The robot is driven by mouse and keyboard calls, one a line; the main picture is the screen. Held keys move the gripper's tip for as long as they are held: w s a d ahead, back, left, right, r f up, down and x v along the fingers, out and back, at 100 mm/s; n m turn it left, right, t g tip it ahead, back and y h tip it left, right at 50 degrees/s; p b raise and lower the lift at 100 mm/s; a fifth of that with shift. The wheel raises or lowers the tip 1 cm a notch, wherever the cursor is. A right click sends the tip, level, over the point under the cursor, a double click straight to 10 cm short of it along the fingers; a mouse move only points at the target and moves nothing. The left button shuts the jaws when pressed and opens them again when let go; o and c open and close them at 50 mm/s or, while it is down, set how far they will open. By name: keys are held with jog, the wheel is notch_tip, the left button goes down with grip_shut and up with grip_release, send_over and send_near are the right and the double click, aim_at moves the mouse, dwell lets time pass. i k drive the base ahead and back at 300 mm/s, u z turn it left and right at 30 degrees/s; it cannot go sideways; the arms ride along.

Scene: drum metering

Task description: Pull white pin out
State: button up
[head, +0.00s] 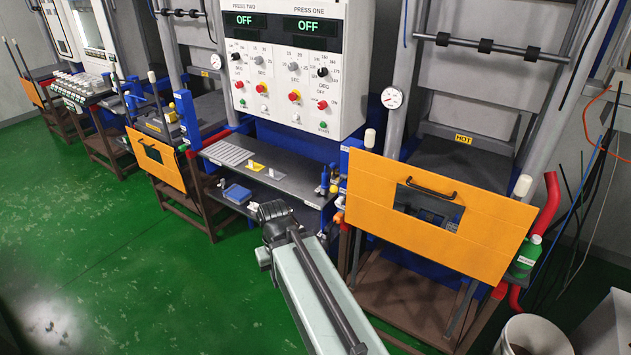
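Two white pins stand upright at the top corners of the near orange panel. One white pin (370,138) is at its left corner and the other white pin (522,186) at its right corner. The orange panel (385,215) has a dark handle and a window. My gripper (271,211) is at the far end of my arm, in front of the dark bench and left of the panel. It is apart from both pins. Its fingers are too small and dark to tell whether they are open or shut.
A control box (290,75) with two OFF displays hangs above the dark bench (265,170). A second orange panel (155,158) stands further left. A green bottle (525,257) and a white bucket (530,336) are at the right. The green floor (130,270) at left is clear.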

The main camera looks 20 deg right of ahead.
aim_at(340, 200)
jog(key=k, duration=1.65)
jog(key=z, duration=1)
jog(key=i, duration=1.45)
jog(key=u, duration=0.95)
jog(key=i, duration=0.8)
jog(key=z, duration=0.05)
